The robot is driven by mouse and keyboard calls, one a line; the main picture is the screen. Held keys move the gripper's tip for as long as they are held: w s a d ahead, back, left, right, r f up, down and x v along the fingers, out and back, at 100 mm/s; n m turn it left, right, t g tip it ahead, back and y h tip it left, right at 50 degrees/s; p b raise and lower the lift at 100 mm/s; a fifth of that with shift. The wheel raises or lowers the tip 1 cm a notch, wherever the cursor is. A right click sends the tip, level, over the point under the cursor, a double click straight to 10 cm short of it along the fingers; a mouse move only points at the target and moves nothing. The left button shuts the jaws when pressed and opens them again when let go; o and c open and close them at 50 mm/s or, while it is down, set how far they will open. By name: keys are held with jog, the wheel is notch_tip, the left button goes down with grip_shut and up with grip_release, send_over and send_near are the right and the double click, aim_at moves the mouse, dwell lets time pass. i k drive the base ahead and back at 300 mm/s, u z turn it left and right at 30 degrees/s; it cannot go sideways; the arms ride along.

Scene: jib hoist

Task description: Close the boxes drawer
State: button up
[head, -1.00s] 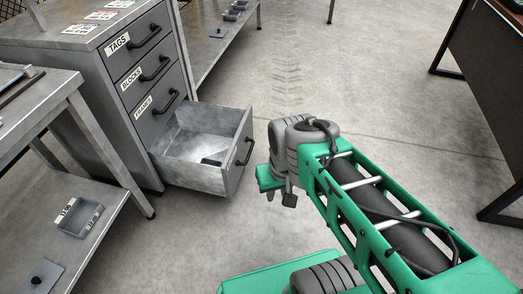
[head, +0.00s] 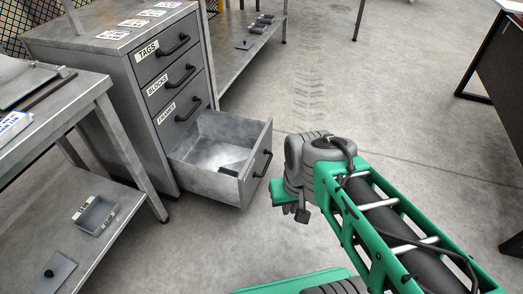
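A grey metal cabinet (head: 148,105) stands at the left. Its upper three drawers, labelled TAGS, BLOCKS and FRAMES, are shut. The bottom drawer (head: 212,182) is pulled far out, and its label is too steeply angled to read. A dark handle (head: 262,164) is on its front. A small dark item (head: 229,170) lies inside. My gripper (head: 294,208) points down just right of the drawer front, apart from it in the picture. The gripper's fingers are partly hidden by the wrist, so their opening is unclear. Nothing shows held.
A metal workbench (head: 60,115) with a lower shelf holding a small grey bin (head: 95,215) stands at the left, close to the cabinet. Another shelf unit (head: 240,55) is behind the cabinet. A dark desk (head: 500,80) is at the far right. The floor between is clear.

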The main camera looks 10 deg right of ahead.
aim_at(217, 139)
jog(key=u, duration=0.6)
jog(key=i, duration=1.15)
jog(key=z, duration=0.4)
